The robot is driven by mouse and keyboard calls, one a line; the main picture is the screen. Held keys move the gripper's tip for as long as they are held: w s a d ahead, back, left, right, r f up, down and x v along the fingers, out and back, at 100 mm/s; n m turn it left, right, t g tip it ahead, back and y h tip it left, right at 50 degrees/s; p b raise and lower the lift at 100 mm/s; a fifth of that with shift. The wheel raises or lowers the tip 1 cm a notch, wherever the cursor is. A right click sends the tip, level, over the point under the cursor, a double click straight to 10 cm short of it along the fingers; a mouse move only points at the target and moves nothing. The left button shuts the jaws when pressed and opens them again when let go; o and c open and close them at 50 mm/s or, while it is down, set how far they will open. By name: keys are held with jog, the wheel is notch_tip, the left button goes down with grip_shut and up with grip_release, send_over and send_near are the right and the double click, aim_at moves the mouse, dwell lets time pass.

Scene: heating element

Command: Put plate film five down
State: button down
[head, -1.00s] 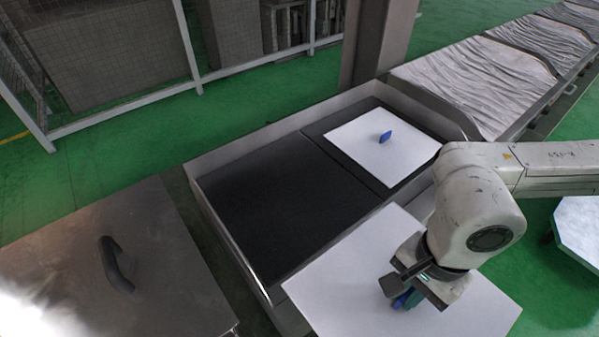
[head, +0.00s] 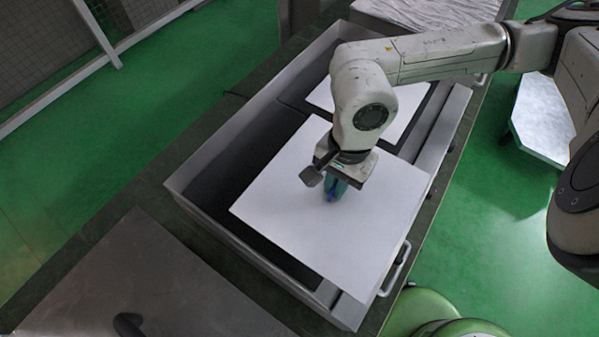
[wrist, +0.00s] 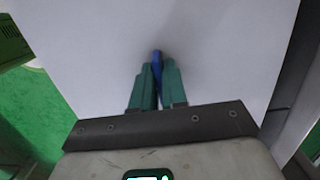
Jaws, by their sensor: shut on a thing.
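The white plate film (head: 270,215) with a small blue handle (wrist: 157,62) hangs from my gripper (head: 336,190). The green fingers are shut on the blue handle, as the wrist view (wrist: 157,85) also shows. The plate is over the near part of the dark, metal-walled tray (head: 205,172), and its right side reaches over the tray's right wall. I cannot tell how high it is above the tray floor. A second white plate (head: 408,105) lies at the far end of the tray, partly hidden behind my arm.
A metal lid or panel with a dark handle (head: 128,323) lies at the lower left. A metal handle (head: 397,268) sticks out from the tray's right side. A pale angular table (head: 540,115) stands on the green floor to the right.

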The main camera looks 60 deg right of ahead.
jog(key=w, duration=0.1)
jog(key=w+f, duration=0.1)
jog(key=w+d+p, duration=0.1)
jog(key=w, duration=0.1)
jog(key=shift+f, duration=0.2)
jog(key=w+f, duration=0.1)
jog(key=f, duration=0.1)
jog(key=w+d+f+p, duration=0.1)
jog(key=w+f, duration=0.2)
jog(key=shift+w+d+f, duration=0.3)
jog(key=shift+f, duration=0.1)
jog(key=shift+w+f, duration=0.1)
jog(key=shift+f, duration=0.05)
jog(key=shift+w+d+f+p, duration=0.1)
jog(key=shift+f+p, duration=0.1)
jog(key=shift+f, duration=0.7)
jog(key=shift+w+d+f+p, duration=0.1)
jog(key=shift+f+p, duration=0.05)
jog(key=shift+f, duration=0.75)
jog(key=shift+f, duration=0.15)
jog(key=c, duration=1.6)
grip_release()
jog(key=o, duration=0.4)
jog(key=shift+o, duration=0.2)
